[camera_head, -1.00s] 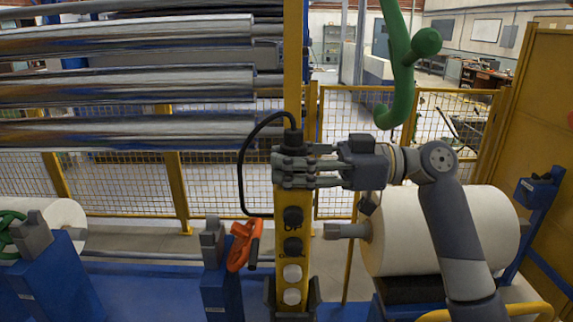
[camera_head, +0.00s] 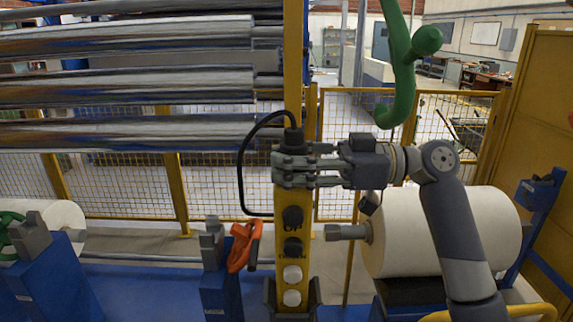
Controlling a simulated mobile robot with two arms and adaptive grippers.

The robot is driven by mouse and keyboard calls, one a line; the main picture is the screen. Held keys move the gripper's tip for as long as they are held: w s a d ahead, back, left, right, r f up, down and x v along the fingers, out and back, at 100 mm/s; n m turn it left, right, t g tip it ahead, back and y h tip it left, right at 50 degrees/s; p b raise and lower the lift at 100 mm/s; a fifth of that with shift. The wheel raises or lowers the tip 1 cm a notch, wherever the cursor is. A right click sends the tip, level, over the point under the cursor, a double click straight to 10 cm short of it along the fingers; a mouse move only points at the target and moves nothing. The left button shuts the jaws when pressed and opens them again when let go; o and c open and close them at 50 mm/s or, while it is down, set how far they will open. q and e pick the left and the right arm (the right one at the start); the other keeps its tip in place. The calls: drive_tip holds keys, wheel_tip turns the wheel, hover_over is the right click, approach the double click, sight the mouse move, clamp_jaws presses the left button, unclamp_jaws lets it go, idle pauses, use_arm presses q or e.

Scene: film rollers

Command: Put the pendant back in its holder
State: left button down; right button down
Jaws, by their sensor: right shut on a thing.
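The yellow pendant (camera_head: 293,235) stands upright in the middle of the view, with several round black and white buttons down its face and a black cable looping from its top. My right gripper (camera_head: 284,165) comes in from the right and is shut around the upper part of the pendant. The pendant's lower end is at a dark grey forked holder (camera_head: 312,296) at the bottom; dark prongs show on both sides of it. I cannot tell how deep it sits there. My left gripper is not in view.
A green hook (camera_head: 404,75) hangs at the upper right. A white roll (camera_head: 438,235) lies behind my right arm. An orange handle (camera_head: 240,248) is left of the pendant. Silver rollers (camera_head: 130,85) fill the upper left. Yellow mesh fencing (camera_head: 232,185) stands behind.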

drive_tip(key=shift+r, duration=0.1)
drive_tip(key=c, duration=1.1)
unclamp_jaws()
drive_tip(key=o, duration=0.5)
drive_tip(key=shift+f, duration=0.2)
drive_tip(key=shift+r, duration=0.2)
drive_tip(key=shift+r+p, duration=1.85)
drive_tip(key=shift+r, duration=1.55)
